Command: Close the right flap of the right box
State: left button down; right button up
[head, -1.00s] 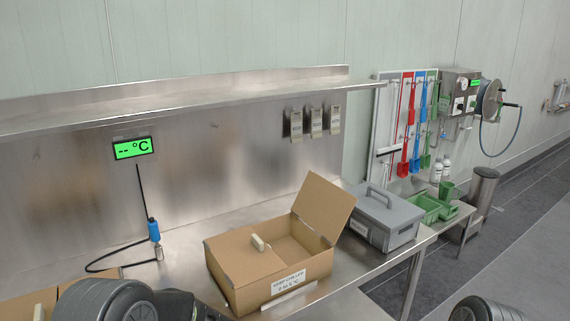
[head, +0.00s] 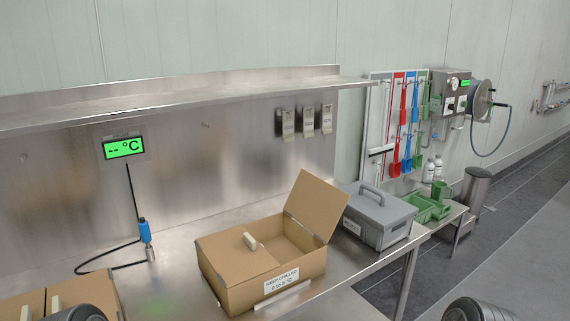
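The right box (head: 265,265) is a brown cardboard box on the steel table, with a white "KEEP CHILLED" label on its front. Its right flap (head: 317,206) stands up, tilted outward over the right side. Its left flap (head: 232,256) lies flat, with a pale handle-like block (head: 250,241) at its inner edge. The box's right half is open. Neither gripper shows. Only dark rounded parts of my own arms show at the bottom edge, left and right.
A grey lidded case (head: 378,217) stands close to the box's right, near the raised flap. Another cardboard box (head: 95,294) is cut off at bottom left. A blue probe (head: 144,231) with cable stands left. A steel shelf (head: 190,98) runs above.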

aim_at(319, 205)
jog(key=l+u, duration=0.15)
jog(key=u, duration=0.25)
jog(key=i+l+u, duration=0.1)
jog(key=l+u, duration=0.15)
jog(key=u, duration=0.2)
jog(key=l+u, duration=0.2)
jog(key=l, duration=0.35)
jog(key=l+u, duration=0.15)
jog(key=l, duration=0.4)
jog(key=k+l+u, duration=0.2)
jog(key=l, duration=0.35)
jog(key=l+u, duration=0.15)
jog(key=l, duration=0.45)
jog(key=k+l, duration=0.1)
jog(key=l, duration=0.9)
jog(key=k+l, duration=0.15)
jog(key=l, duration=0.3)
